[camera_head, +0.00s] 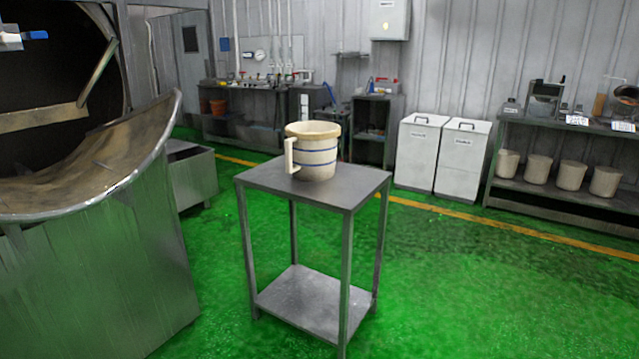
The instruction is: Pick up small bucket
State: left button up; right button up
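The small bucket (318,158) is cream-coloured with blue bands and a pale handle on its left side. It stands upright on the top of a grey metal table (260,180) in the middle of the view. Nothing is touching the bucket except the table top. Neither of my grippers shows in the head view.
A large rotary drum (95,165) with a curved metal lip fills the left. Two white bins (440,155) stand behind the table. A shelf (545,190) at right holds several pale buckets (538,169). Green floor (470,290) is clear at the front right.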

aim_at(310, 146)
jog(key=i, duration=1.2)
jog(key=i+j+z, duration=0.1)
jog(key=i+z, duration=0.2)
jog(key=i, duration=0.2)
jog(key=i+j+z, duration=0.3)
jog(key=i, duration=0.2)
jog(key=i+l, duration=0.05)
jog(key=l, duration=0.05)
